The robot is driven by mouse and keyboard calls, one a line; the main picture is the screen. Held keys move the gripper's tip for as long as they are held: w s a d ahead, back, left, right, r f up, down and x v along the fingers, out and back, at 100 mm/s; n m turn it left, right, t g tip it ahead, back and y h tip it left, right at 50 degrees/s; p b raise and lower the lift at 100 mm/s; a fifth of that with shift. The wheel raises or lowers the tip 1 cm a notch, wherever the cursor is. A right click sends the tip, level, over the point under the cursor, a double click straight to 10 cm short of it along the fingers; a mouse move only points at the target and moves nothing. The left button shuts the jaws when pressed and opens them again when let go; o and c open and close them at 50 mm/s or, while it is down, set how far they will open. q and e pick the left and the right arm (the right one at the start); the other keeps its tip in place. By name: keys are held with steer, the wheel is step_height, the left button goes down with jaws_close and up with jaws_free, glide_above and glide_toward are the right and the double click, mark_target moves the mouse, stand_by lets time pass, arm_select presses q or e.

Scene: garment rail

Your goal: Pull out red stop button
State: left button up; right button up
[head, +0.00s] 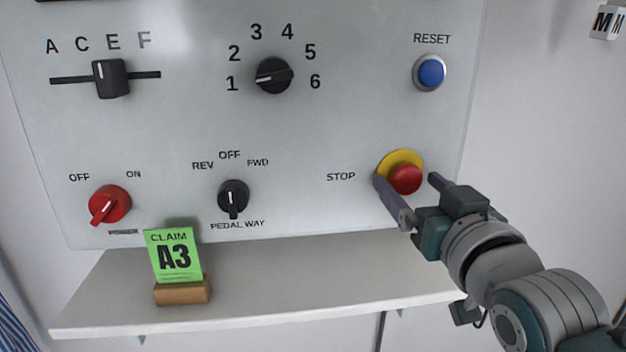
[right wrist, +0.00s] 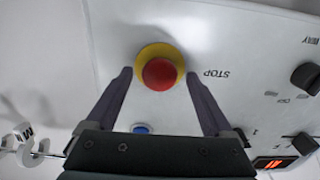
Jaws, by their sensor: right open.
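The red stop button (head: 405,179) sits on a yellow round base (head: 399,158) at the lower right of the control panel, beside the word STOP. In the right wrist view the red button (right wrist: 160,74) shows whole, with its yellow ring (right wrist: 159,49) around it. My right gripper (head: 405,183) is open, with one finger to each side of the button in the head view. In the right wrist view its fingers (right wrist: 162,88) are spread wide and no contact with the button shows. My left gripper is not in view.
The grey panel (head: 290,130) also carries a blue RESET button (head: 431,72), a slider (head: 111,78), a numbered dial (head: 273,75), a red power knob (head: 110,204) and a black knob (head: 233,197). A white shelf (head: 330,280) below holds a green claim card (head: 173,256) in a wooden block.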

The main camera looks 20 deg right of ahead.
steer(key=shift+w, duration=0.35)
jaws_close()
stand_by(0.5)
